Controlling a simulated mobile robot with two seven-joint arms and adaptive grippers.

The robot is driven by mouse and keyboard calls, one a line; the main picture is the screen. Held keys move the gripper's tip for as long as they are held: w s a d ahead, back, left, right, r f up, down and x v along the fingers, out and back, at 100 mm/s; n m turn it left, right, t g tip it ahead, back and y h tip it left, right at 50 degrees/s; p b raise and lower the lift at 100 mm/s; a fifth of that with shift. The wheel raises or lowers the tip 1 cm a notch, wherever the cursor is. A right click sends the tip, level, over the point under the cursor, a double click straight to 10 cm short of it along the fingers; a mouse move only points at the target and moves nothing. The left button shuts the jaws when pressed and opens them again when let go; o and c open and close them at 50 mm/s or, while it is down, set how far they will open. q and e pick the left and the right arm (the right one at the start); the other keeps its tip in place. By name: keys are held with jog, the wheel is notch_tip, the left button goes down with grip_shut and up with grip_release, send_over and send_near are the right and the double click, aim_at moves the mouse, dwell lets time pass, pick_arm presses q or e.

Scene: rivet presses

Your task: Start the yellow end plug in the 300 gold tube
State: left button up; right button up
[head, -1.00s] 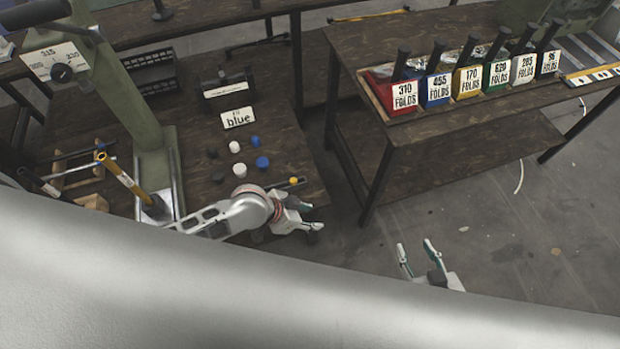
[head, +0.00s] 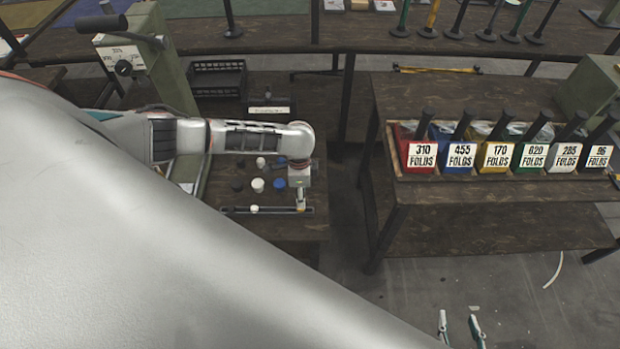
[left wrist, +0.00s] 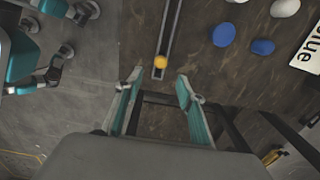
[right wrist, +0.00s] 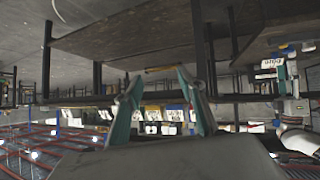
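The yellow end plug (left wrist: 161,61) sits at the end of a dark narrow rail in the left wrist view. My left gripper (left wrist: 160,80) is open, its fingertips either side of the rail's line just short of the plug, not touching it. In the head view my left gripper (head: 301,203) hangs over the bench at the rail's right end, where I cannot make out the yellow plug. My right gripper (head: 460,322) is open and empty over the floor; it also shows in the right wrist view (right wrist: 160,80). I cannot make out the 300 gold tube on the bench now; my arm covers much of the press.
The dark rail (head: 275,210) lies along the bench front. White and blue plugs (head: 258,184) stand behind it. A green press (head: 172,60) stands at left. Labelled bins (head: 422,155) stand on the right table. Several coloured upright tools (head: 432,16) stand at the back.

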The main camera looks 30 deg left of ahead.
aim_at(301, 210)
pick_arm(q)
jog(key=shift+a+f, duration=0.1)
jog(key=shift+f, duration=0.1)
notch_tip(301, 210, down, 3)
jog(key=shift+a+r+b, duration=0.1)
jog(key=shift+r+b, duration=0.1)
jog(key=shift+b, duration=0.25)
notch_tip(301, 210, down, 5)
jog(key=shift+r+b, duration=0.1)
jog(key=shift+b, duration=0.5)
jog(key=shift+c, duration=0.7)
jog(key=c, duration=0.7)
pick_arm(e)
jog(key=shift+a+f, duration=0.45)
jog(key=shift+f, duration=0.3)
